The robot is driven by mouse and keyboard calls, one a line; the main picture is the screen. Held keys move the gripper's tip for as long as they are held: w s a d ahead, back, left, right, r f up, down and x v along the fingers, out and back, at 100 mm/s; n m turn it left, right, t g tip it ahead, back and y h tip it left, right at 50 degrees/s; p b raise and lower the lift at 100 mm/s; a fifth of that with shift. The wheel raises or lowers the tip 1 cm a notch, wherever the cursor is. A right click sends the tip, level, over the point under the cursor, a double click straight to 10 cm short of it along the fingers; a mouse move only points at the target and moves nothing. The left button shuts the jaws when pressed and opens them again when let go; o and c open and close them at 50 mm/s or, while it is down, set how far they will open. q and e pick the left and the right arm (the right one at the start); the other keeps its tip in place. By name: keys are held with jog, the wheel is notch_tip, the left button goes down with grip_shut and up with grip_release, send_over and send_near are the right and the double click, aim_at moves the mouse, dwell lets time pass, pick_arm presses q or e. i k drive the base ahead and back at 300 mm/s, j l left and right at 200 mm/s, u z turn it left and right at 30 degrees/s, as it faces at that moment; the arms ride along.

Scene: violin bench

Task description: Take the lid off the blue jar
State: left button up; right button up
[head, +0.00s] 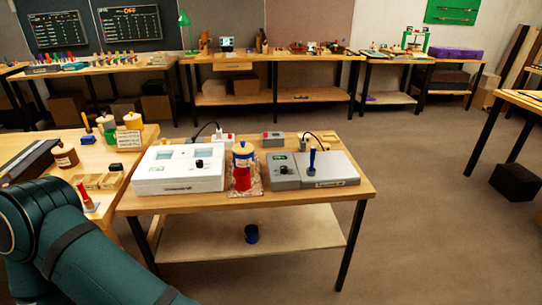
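A jar with blue and cream parts (243,153) stands on the middle table, between a white instrument and a grey one. Its top looks closed, but it is too small to tell the lid from the body clearly. A red jar or cup (241,179) stands directly in front of it and hides its lower part. A dark blue cup-like container (251,234) is on the table's lower shelf. My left arm comes in at the lower left, but its gripper is outside the picture. My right arm and gripper are not in view.
The white instrument (180,179) and grey soldering-station-like box (316,183), with a blue-handled tool upright, flank the jars closely. The left bench (113,166) holds jars and small boxes. Open floor (430,230) lies right of the middle table (290,199).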

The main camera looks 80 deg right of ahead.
aim_at(242, 147)
jog(key=l+z, duration=0.1)
jog(key=z, duration=2.55)
